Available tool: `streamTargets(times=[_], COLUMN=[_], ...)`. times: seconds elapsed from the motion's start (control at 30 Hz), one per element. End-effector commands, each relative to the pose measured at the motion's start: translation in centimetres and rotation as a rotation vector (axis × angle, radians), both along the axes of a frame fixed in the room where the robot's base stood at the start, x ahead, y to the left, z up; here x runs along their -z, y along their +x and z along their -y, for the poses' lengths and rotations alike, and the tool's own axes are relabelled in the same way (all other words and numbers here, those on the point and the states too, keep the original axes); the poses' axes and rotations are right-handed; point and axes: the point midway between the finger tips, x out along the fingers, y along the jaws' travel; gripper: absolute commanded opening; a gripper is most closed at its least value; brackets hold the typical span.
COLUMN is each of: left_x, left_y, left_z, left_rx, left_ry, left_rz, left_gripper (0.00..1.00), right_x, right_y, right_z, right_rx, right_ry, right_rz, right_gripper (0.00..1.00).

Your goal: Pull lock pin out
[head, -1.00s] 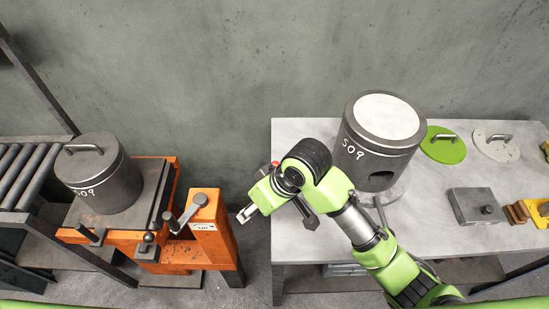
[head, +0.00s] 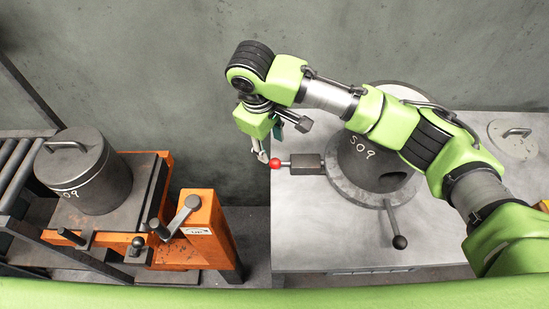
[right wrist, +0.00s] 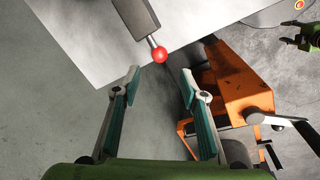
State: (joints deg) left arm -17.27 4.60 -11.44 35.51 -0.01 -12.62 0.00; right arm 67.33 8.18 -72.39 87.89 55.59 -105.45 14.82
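The lock pin has a red ball knob (head: 275,163) on a short metal rod, which goes into a dark block (head: 308,165) beside the pot-shaped vessel marked S09 (head: 366,160). My right gripper (head: 262,156) is just left of the knob in the head view. In the right wrist view the red knob (right wrist: 160,55) is just beyond and between the open fingertips (right wrist: 161,76), with no visible contact. The right gripper is empty. A small green gripper-like part (right wrist: 303,36), seemingly my left gripper, shows at the wrist view's right edge; its fingers are too small to judge.
A lever with a dark ball (head: 399,242) sticks out from the vessel's base ring. An orange stand (head: 205,240) with a crank handle and a lidded pot (head: 88,180) stands left, across a gap from the grey table (head: 310,235). A round lid (head: 513,137) lies at right.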

Motion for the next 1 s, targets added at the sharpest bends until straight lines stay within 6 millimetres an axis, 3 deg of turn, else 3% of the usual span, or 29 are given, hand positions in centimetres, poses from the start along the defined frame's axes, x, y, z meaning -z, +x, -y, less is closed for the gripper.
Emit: streamTargets(times=[0.2, 0.43, 0.63, 0.9, 1.0], left_x=[-1.1, -1.7, -1.8, -1.8, -1.8], left_y=[-0.2, -0.1, -0.1, 0.2, 0.2], left_z=[0.0, 0.0, 0.0, 0.0, 0.0], left_rx=[0.0, 0.0, 0.0, 0.0, 0.0], left_ry=[0.001, 0.0, 0.0, -0.001, -0.001], left_rz=[-0.003, -0.002, -0.001, 0.003, 0.003], left_gripper=[0.4, 0.4, 0.4, 0.4, 0.4], right_x=[4.7, 8.4, 9.7, 9.9, 9.9], right_y=[0.7, 1.3, 1.6, 1.6, 1.6], right_z=[0.7, 1.0, 1.1, 1.1, 1.1], right_rx=[0.002, 0.0, 0.0, -0.001, -0.001], right_ry=[-0.003, -0.001, 0.002, 0.001, 0.001], right_rz=[-0.003, -0.002, 0.001, 0.001, 0.001], right_gripper=[0.39, 0.39, 0.39, 0.39, 0.16])
